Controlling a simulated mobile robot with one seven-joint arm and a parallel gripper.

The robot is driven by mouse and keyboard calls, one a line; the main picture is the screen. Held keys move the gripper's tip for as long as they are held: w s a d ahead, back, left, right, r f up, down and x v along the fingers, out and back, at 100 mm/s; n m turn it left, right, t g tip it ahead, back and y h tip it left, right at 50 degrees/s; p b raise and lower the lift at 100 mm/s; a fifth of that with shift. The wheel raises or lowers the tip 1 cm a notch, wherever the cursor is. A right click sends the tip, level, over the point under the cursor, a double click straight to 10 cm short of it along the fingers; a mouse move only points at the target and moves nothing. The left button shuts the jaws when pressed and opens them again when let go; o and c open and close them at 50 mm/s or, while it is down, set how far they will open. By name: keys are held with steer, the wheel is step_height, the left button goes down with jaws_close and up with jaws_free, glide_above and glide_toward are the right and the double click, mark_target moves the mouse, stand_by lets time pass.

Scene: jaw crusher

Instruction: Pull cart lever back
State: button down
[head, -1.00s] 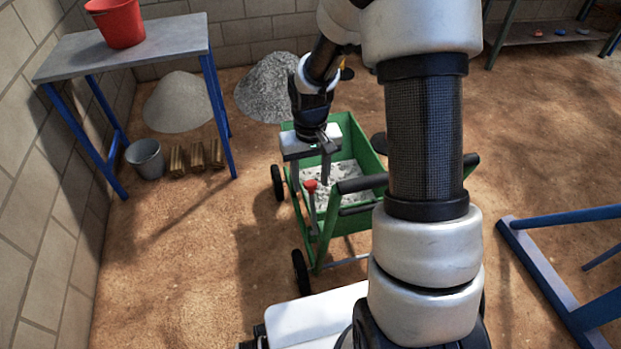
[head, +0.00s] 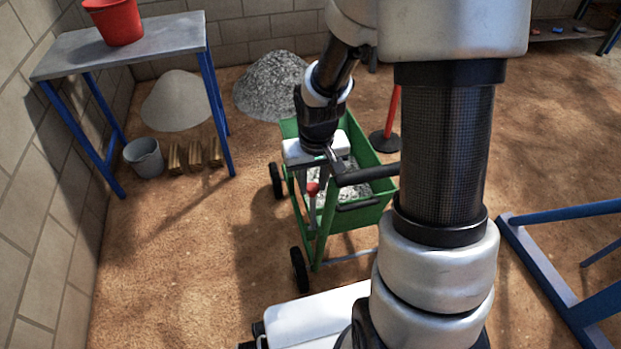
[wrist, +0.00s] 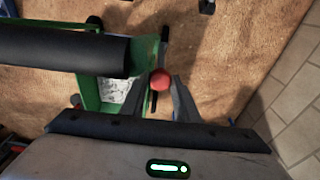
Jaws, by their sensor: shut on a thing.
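The green cart (head: 350,215) stands in the middle of the head view with grey-white rubble (head: 360,185) in its tub. Its lever has a red knob (head: 313,188) on the cart's left side, at the handle end. The knob also shows in the wrist view (wrist: 162,80). My gripper (head: 316,180) points down at this lever and is shut on it just by the knob. In the wrist view my fingers (wrist: 169,102) are close together at the knob. The lever's lower part is partly hidden by the fingers and the cart frame.
The cart's black handle bar (head: 368,175) is close to the right of my gripper. A table (head: 130,45) with a red bucket (head: 115,20), a grey bucket (head: 145,158) and gravel piles (head: 270,85) stand at the left and back. A blue frame (head: 545,270) stands at right.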

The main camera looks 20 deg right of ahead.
steer(key=shift+s, duration=0.35)
steer(key=c, duration=1.4)
jaws_free()
steer(key=shift+w, duration=0.1)
steer(key=shift+r, duration=0.45)
steer(key=r+p, duration=0.1)
steer(key=r, duration=0.4)
steer(key=s+r+p, duration=0.1)
steer(key=r+p, duration=0.1)
steer(key=r, duration=0.4)
steer(key=s+r+p, duration=0.1)
steer(key=r, duration=0.4)
steer(key=shift+s+r+p, duration=0.15)
steer(key=shift+p, duration=0.25)
